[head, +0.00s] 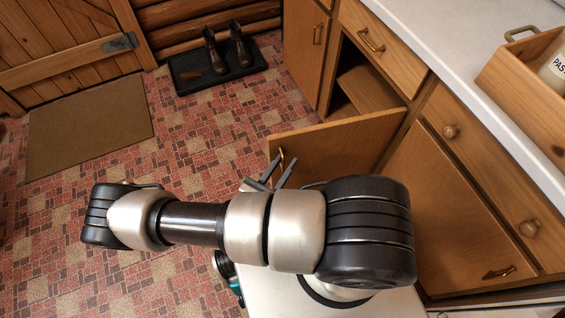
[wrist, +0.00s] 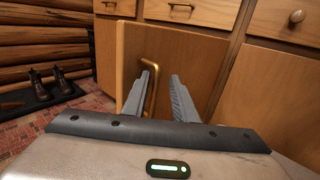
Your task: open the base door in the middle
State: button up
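The middle base door (head: 335,143) stands swung out from the cabinet, with the dark opening (head: 345,88) and a shelf behind it. In the wrist view the door (wrist: 195,62) fills the upper middle. Its brass handle (wrist: 154,72) is upright near the door's free edge, and it also shows in the head view (head: 281,157). My gripper (head: 274,170) is at the door's outer face, by the handle. In the wrist view its fingers (wrist: 163,72) are apart. The left finger overlaps part of the handle; whether they touch is unclear.
A drawer (head: 375,45) is above the opening. A closed door (head: 310,50) stands left of it and another (head: 445,205) right. A worktop (head: 455,50) carries a wooden crate (head: 520,75). Boots on a black tray (head: 185,90) and a brown mat (head: 90,130) lie beyond open tiled floor.

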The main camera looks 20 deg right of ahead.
jog(key=shift+a, duration=0.1)
jog(key=shift+s+a, duration=0.2)
jog(key=shift+a, duration=0.25)
jog(key=v, duration=1.6)
jog(key=shift+s+p, duration=0.3)
